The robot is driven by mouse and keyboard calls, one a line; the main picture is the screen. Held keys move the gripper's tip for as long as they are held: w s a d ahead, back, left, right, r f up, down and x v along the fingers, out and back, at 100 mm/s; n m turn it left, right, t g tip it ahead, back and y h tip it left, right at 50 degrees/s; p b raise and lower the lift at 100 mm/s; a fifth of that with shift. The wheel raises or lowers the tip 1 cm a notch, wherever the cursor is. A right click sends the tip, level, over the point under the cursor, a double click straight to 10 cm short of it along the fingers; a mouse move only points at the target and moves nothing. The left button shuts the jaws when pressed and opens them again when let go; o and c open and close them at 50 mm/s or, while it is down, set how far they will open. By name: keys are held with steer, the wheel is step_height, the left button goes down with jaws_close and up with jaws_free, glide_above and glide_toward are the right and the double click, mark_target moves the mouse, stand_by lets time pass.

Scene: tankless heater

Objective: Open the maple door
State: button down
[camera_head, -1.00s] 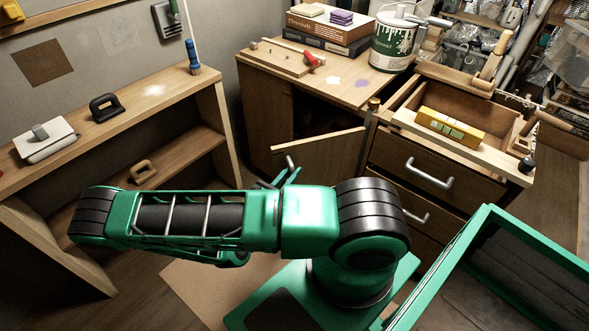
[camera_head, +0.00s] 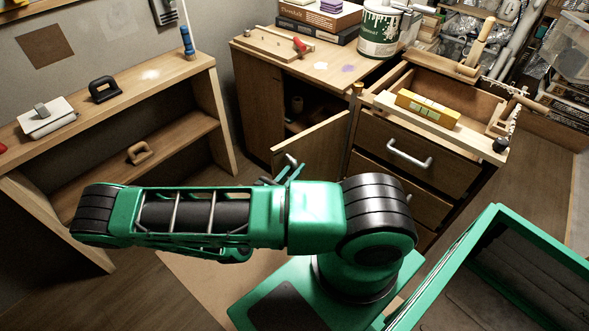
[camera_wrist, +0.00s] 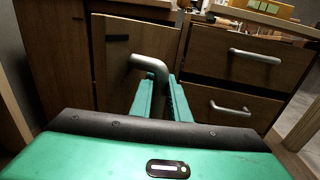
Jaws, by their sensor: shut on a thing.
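The maple door (camera_head: 322,146) of the low cabinet stands partly open, swung out from its right side beside the drawers. Its dark cabinet interior shows behind it. The door also fills the middle left of the wrist view (camera_wrist: 112,72). Its bent grey handle (camera_wrist: 150,66) sticks out towards me and also shows in the head view (camera_head: 291,160). My gripper (camera_wrist: 161,92) is shut on the handle, with a green finger on either side of its lower part. In the head view my gripper (camera_head: 283,176) is partly hidden behind my green arm.
A low wooden shelf (camera_head: 110,105) stands at left. A green-rimmed bin (camera_head: 470,235) is close at right. Some floor is free between shelf and cabinet.

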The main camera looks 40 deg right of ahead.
steer(key=shift+w+a, duration=0.1)
steer(key=c, duration=2)
jaws_free()
steer(key=shift+a, duration=0.1)
steer(key=v, duration=1)
steer(key=shift+a, duration=0.3)
